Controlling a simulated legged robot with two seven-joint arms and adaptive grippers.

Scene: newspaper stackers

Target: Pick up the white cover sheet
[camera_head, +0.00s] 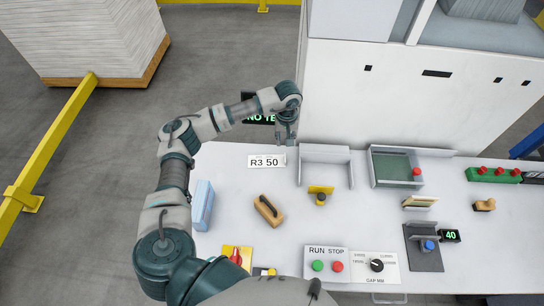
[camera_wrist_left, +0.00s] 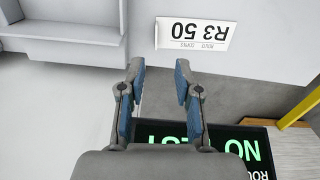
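My left gripper (camera_head: 286,138) is over the table's back edge, just behind and right of that sheet. In the left wrist view its two blue-padded fingers (camera_wrist_left: 160,69) are apart, with nothing between them. My right gripper is out of view.
A dark display with green letters (camera_wrist_left: 245,150) is behind the table edge. A grey open tray (camera_head: 326,153) stands right of my gripper. A wooden-handled block (camera_head: 268,210), a pale blue stack (camera_head: 203,205) and a RUN/STOP panel (camera_head: 327,252) are nearer. A white cabinet (camera_head: 385,100) stands behind.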

